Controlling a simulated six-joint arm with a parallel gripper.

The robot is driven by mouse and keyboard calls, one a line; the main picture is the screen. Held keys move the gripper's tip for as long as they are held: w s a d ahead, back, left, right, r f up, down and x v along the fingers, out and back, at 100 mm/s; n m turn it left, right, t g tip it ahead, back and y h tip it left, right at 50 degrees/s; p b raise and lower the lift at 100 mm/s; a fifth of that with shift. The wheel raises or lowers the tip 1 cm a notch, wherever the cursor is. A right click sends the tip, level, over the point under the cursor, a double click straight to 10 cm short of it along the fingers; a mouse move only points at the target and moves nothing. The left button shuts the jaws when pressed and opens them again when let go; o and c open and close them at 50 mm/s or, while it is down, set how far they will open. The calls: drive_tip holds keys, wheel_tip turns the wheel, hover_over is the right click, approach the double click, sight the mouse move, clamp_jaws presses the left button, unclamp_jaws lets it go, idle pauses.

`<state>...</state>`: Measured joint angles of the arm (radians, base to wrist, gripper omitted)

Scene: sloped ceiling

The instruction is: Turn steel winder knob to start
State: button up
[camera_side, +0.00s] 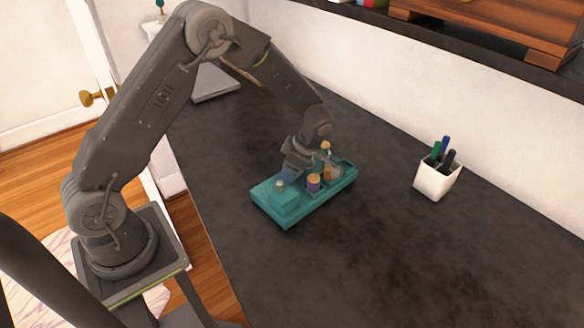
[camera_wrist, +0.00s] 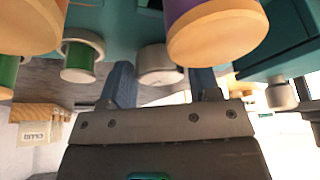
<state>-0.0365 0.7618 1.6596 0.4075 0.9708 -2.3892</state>
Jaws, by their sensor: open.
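A teal sewing-style box (camera_side: 289,215) sits on the dark worktop. A small pale grey knob (camera_side: 279,184) stands on its raised left block. My gripper (camera_side: 289,173) is low over the box, close to that knob and pointing down. In the wrist view my gripper (camera_wrist: 163,88) is open, with two blue-grey fingers apart. A grey round metal knob (camera_wrist: 160,62) shows between and beyond the fingers; I cannot tell if they touch it. A second grey knob-like piece (camera_wrist: 282,96) is at the right. I cannot tell which of these matches the side-view knob.
A purple spool (camera_side: 313,183) stands in the box beside my gripper; it looms large in the wrist view (camera_wrist: 215,30). A green spool (camera_wrist: 80,57) is at the left there. A white pen cup (camera_side: 437,180) stands to the right. The front worktop is clear.

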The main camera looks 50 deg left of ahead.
drive_tip(key=c, duration=0.6)
drive_tip(key=shift+c, duration=0.2)
drive_tip(key=m+t, duration=0.1)
drive_tip(key=m, duration=0.3)
drive_tip(key=shift+r+y, duration=0.1)
drive_tip(key=shift+y, duration=0.3)
drive_tip(key=m+t, duration=0.2)
drive_tip(key=m, duration=0.2)
drive_tip(key=shift+s+m, duration=0.1)
drive_tip(key=shift+m, duration=0.2)
drive_tip(key=m+t, duration=0.1)
drive_tip(key=m, duration=0.2)
drive_tip(key=m+t+h, duration=0.1)
drive_tip(key=m, duration=0.2)
drive_tip(key=shift+s, duration=0.1)
drive_tip(key=m, duration=0.2)
drive_tip(key=m+t+h, duration=0.1)
drive_tip(key=m, duration=0.2)
drive_tip(key=shift+a+t+h, duration=0.1)
drive_tip(key=shift+t+h, duration=0.2)
drive_tip(key=shift+m, duration=0.5)
